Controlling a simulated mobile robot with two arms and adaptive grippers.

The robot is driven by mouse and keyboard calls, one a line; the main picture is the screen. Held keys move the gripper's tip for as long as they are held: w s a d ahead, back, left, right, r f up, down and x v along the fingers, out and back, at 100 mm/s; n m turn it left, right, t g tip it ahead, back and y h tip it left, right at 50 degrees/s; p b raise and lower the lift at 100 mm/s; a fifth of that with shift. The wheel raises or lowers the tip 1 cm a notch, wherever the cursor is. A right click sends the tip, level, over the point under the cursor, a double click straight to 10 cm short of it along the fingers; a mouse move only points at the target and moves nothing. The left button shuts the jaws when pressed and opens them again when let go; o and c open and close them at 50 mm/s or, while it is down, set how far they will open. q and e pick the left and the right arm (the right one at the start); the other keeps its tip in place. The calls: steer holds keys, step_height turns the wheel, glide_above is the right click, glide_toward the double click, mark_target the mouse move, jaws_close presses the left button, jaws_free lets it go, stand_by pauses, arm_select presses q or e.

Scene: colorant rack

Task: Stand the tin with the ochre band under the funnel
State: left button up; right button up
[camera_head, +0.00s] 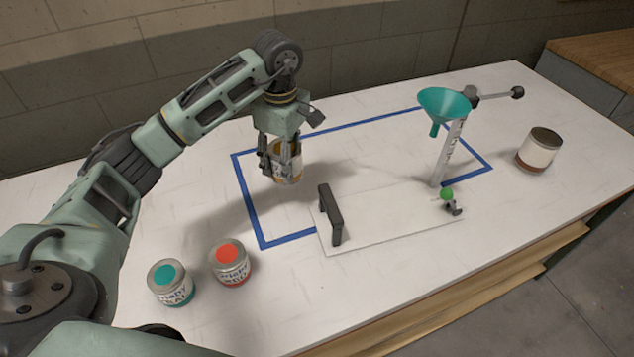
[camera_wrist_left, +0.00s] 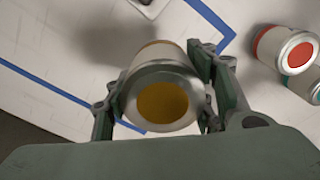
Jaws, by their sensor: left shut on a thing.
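The tin with the ochre band (camera_head: 288,157) is held in my left gripper (camera_head: 280,172), above the table inside the blue outline's left part. In the left wrist view the tin (camera_wrist_left: 165,98) shows its ochre top disc, with the fingers of my left gripper (camera_wrist_left: 165,110) on both sides of it. The teal funnel (camera_head: 444,103) is on a stand (camera_head: 450,150) to the right, well apart from the tin. The spot below the funnel spout is bare. My right gripper is not in view.
A pale board (camera_head: 375,222) with a black handle (camera_head: 331,214) lies in front of the stand, with a green knob (camera_head: 447,194) near its right end. A teal tin (camera_head: 171,283) and a red tin (camera_head: 230,262) stand front left. A brown-banded can (camera_head: 539,150) stands far right.

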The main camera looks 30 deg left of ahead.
arm_select(q)
steer(key=shift+w+a+f+n, duration=0.2)
steer(key=shift+f+n, duration=0.1)
steer(key=shift+f, duration=0.1)
step_height(320, 180, down, 5)
steer(key=shift+f+p, duration=0.1)
steer(key=shift+p, duration=0.8)
step_height(320, 180, down, 4)
steer(key=shift+f+p, duration=0.1)
steer(key=shift+p, duration=0.45)
steer(key=shift+f+b, duration=0.25)
steer(key=shift+b, duration=0.05)
steer(key=o, duration=1.3)
steer(key=shift+c, duration=0.2)
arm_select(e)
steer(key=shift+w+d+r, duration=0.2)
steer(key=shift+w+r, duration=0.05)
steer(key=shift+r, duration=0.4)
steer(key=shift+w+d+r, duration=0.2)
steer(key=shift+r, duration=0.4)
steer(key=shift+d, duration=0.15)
